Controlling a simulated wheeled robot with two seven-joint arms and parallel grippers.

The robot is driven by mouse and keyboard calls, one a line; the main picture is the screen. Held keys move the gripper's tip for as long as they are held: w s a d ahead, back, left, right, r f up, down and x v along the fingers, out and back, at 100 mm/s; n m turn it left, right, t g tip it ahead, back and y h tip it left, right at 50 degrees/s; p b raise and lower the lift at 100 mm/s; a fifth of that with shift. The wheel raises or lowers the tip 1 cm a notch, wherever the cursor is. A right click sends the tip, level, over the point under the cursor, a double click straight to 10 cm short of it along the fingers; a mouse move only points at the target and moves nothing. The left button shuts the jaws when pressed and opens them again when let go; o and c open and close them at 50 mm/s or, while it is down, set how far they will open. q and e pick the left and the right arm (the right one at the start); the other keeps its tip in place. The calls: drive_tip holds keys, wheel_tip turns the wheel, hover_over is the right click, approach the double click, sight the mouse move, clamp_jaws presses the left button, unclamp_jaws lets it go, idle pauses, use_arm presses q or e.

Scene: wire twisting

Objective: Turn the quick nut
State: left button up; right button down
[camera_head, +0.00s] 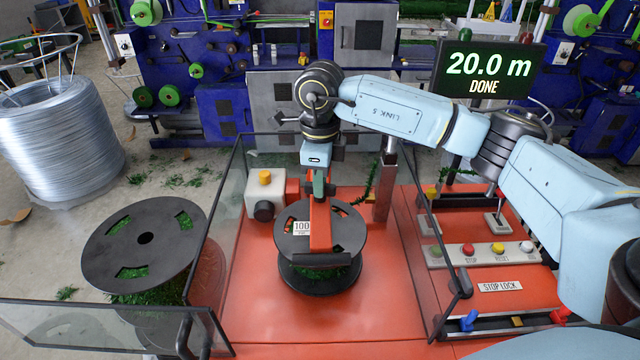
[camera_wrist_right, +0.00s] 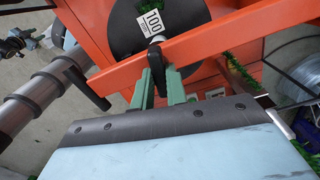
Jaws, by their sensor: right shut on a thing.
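My right gripper (camera_head: 319,188) reaches down from above to the orange arm (camera_head: 320,228) over the black spool (camera_head: 345,235). In the right wrist view its green fingers (camera_wrist_right: 160,82) are shut on a small dark part at the orange bar (camera_wrist_right: 205,38), which I take to be the quick nut (camera_wrist_right: 156,54). The fingers hide most of it. The spool, with a "100" label, lies flat below the bar and holds green twisted wire. My left gripper is not in view.
Clear guard panels (camera_head: 213,190) stand left and right of the orange table (camera_head: 270,325). A second black spool (camera_head: 112,240) stands outside at left, near a silver wire coil (camera_head: 60,140). A button panel (camera_head: 485,254) is at right. The display (camera_head: 489,70) reads "20.0 m DONE".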

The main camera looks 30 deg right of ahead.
drive_tip(key=shift+n, duration=0.6)
drive_tip(key=c, duration=1.4)
unclamp_jaws()
drive_tip(key=shift+r, duration=0.1)
wheel_tip(320, 180, up, 13)
drive_tip(key=shift+r, duration=0.15)
